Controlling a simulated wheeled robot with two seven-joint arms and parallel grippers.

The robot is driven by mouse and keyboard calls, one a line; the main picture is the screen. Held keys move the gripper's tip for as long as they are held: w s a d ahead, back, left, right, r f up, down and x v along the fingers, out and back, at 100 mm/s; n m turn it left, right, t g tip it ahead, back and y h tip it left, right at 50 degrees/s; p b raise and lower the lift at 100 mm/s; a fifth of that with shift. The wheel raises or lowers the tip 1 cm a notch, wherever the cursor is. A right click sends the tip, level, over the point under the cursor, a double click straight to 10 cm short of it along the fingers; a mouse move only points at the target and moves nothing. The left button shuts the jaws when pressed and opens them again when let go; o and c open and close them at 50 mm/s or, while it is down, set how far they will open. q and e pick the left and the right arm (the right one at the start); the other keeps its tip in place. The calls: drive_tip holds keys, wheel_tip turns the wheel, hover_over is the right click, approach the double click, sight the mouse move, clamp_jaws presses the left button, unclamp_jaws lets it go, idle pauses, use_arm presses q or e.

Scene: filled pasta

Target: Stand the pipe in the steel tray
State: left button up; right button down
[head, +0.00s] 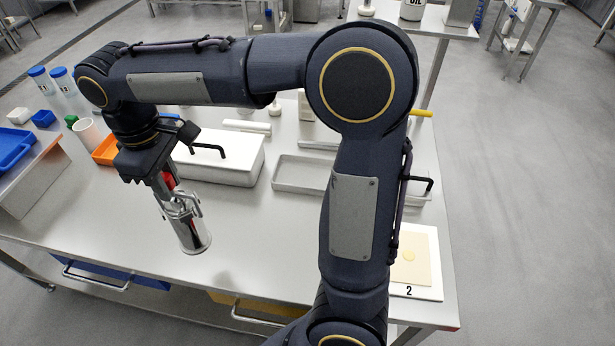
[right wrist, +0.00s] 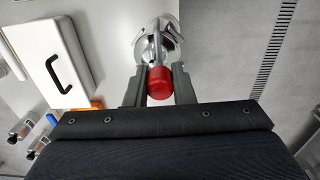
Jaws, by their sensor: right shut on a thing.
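The pipe (head: 192,232) is a shiny steel cylinder with a lever on its side and a red end. My right gripper (head: 168,186) is shut on its red end. In the right wrist view the red end (right wrist: 160,80) sits between the two fingers (right wrist: 158,88), with the steel body beyond. The pipe hangs nearly upright, slightly tilted, above the front of the table; a shadow shows below it. The shallow steel tray (head: 300,173) lies to its right, partly hidden behind my right arm, and looks empty. My left gripper is not in view.
An orange container (head: 105,151) and a white cup (head: 88,134) stand left. A board with dough (head: 420,256) lies right. The table front (head: 130,222) is clear.

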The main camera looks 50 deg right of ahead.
drive_tip(key=s+d+m, duration=0.3)
drive_tip(key=s+d, duration=0.1)
drive_tip(key=d, duration=0.5)
drive_tip(key=s+d+m, duration=0.3)
drive_tip(key=d, duration=0.7)
drive_tip(key=s+d+m, duration=0.3)
drive_tip(key=s+d, duration=0.1)
drive_tip(key=d, duration=0.5)
drive_tip(key=w+d+f+p, duration=0.4)
drive_tip(key=w+d+f, duration=0.4)
drive_tip(key=d+f, duration=0.3)
drive_tip(key=shift+d+f+h+p, duration=0.15)
drive_tip(key=shift+f+h+p, duration=0.2)
drive_tip(key=shift+f, duration=0.25)
drive_tip(key=shift+f, duration=0.2)
drive_tip(key=c, duration=1.2)
unclamp_jaws()
drive_tip(key=shift+c, duration=0.2)
